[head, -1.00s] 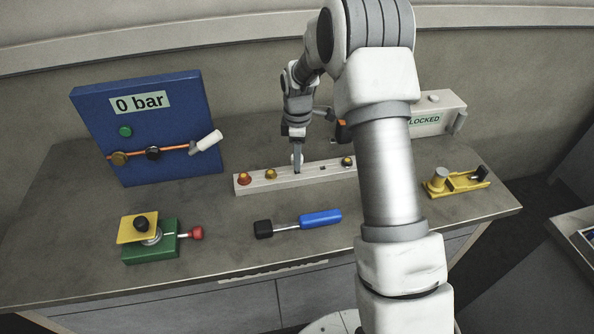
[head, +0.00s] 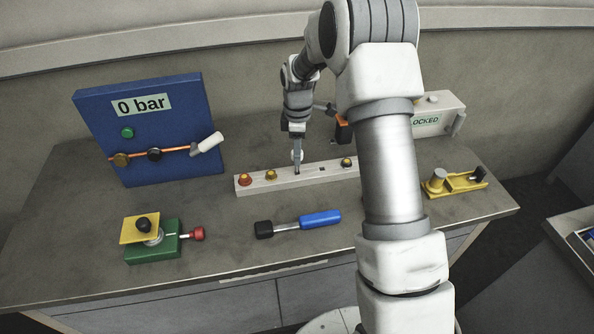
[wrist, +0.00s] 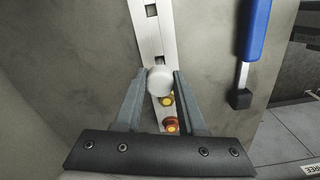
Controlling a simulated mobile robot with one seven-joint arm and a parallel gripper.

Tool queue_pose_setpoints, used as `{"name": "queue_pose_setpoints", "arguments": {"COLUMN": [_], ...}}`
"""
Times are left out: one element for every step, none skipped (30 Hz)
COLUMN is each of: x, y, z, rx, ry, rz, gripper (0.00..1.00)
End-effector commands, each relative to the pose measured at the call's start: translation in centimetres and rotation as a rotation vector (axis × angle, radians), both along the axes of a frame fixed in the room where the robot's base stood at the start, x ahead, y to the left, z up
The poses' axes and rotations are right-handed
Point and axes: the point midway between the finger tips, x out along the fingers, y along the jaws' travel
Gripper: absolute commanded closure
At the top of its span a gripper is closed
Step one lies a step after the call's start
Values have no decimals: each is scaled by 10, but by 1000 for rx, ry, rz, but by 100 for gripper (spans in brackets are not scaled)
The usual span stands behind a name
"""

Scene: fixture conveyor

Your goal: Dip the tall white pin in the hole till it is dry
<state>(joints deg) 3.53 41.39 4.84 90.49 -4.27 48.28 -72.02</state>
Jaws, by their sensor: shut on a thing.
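My gripper (head: 297,158) is over the middle of the pale block (head: 258,185), with its fingers pointing down. It is shut on the white pin, whose round white top (wrist: 160,81) shows between the two fingers in the wrist view. A bit of the pin (head: 297,155) shows between the fingers in the head view. In the wrist view a dark square hole (wrist: 158,62) in the block lies just beyond the pin top. The pin's lower end is hidden, so I cannot tell whether it is in a hole or above one.
A red knob (head: 245,180) and a yellow knob (head: 271,174) stand on the block left of my gripper. A blue-handled tool (head: 320,218) lies in front. A blue panel (head: 95,105) reads "0 bar". A green fixture (head: 150,250) and a yellow fixture (head: 455,186) flank the bench.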

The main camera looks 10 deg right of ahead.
Motion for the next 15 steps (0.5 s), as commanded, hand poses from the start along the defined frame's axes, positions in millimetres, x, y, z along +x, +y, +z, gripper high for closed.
{"name": "queue_pose_setpoints", "arguments": {"x": [0,0,0,0,0,0,0,0,0,0,0,0,0,0,0], "y": [0,0,0,0,0,0,0,0,0,0,0,0,0,0,0], "z": [6,8,10,12,14,16,18,20,22,24,26,28,30,32,34], "rx": [0,0,0,0,0,0,0,0,0,0,0,0,0,0,0], "ry": [-1,-1,-1,-1,-1,-1,0,0,0,-1,-1,-1,-1,-1,-1], "rz": [0,0,0,0,0,0,0,0,0,0,0,0,0,0,0], "gripper": [100,100,100,100,100,100,100,100,100,100,100,100,100,100,100]}}
